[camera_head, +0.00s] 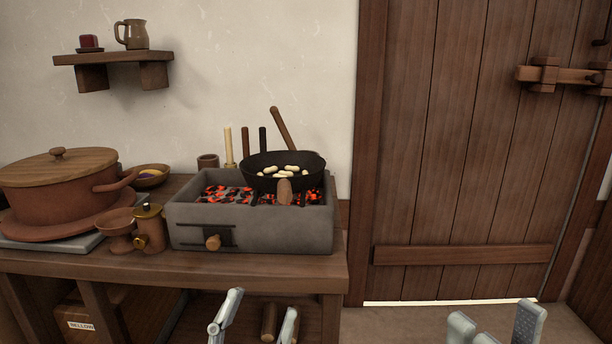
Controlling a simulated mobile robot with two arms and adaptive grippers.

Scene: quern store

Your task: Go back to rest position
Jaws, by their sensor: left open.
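My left gripper (263,312) is low in the picture, in front of the table's lower shelf. Its two pale fingers are spread apart with nothing held between them. My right gripper (496,322) is at the bottom right edge, in front of the floor by the door. Its fingertips stand apart and no object shows between them; the rest of it is cut off by the frame. Both grippers are apart from the table (270,264) and the things on it.
A grey brazier (280,237) with glowing coals bears a black pan (256,178) of pale pieces. A lidded clay pot (45,195), a small footed bowl (115,222) and a brass-coloured vessel (150,228) stand left. A closed plank door (455,150) is at right.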

